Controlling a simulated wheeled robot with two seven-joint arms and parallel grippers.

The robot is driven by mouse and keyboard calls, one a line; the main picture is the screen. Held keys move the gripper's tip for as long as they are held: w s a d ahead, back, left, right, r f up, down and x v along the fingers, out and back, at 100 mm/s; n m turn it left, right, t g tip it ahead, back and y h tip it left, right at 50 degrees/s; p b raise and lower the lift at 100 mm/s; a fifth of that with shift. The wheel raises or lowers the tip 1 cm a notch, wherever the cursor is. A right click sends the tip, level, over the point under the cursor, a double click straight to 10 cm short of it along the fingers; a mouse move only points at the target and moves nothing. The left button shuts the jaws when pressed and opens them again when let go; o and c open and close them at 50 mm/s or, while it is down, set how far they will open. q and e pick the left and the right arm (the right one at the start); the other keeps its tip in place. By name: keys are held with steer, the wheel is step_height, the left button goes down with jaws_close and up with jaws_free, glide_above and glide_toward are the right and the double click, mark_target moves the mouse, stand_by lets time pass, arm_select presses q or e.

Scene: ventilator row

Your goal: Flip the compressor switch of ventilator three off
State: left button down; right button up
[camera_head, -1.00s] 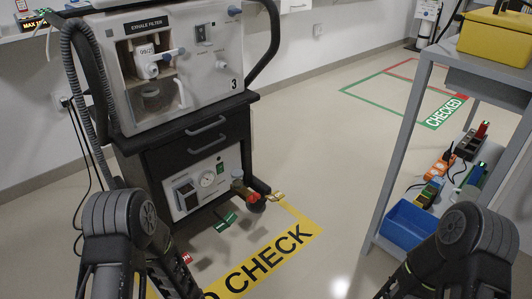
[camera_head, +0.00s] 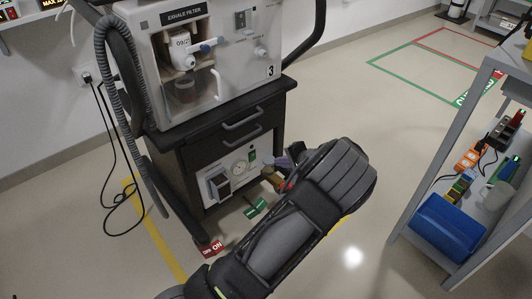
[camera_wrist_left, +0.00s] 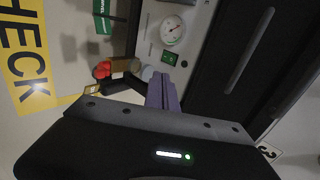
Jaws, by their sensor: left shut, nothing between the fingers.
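Ventilator three (camera_head: 215,75) stands on a dark cart, with a "3" on its front. The cart's light lower panel (camera_head: 208,171) carries a dark-framed square fitting (camera_head: 217,187), a round gauge (camera_head: 239,168) and a small green-marked fitting (camera_head: 253,155). Labels are too small to read, so I cannot tell which is the compressor switch. My left gripper (camera_head: 282,162) is shut and empty, just right of the panel. In the left wrist view its purple fingers (camera_wrist_left: 164,92) are together near the panel's edge, apart from the gauge (camera_wrist_left: 173,30) and green fitting (camera_wrist_left: 168,57). My right gripper is out of view.
A red-topped brass-coloured fitting (camera_wrist_left: 117,68) juts out beside the panel, close to my left fingers. A green tag (camera_head: 255,207) and a red tag (camera_head: 211,248) are low by the cart. A grey shelf with a blue bin (camera_head: 447,228) stands at right.

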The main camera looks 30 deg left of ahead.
arm_select(q)
steer(key=b, duration=0.5)
glide_toward(253, 155)
steer(key=x, duration=0.3)
steer(key=f+x, duration=0.1)
steer(key=x, duration=0.1)
steer(key=shift+d+f, duration=0.2)
steer(key=shift+w+a+r, duration=0.15)
steer(key=shift+a, duration=0.35)
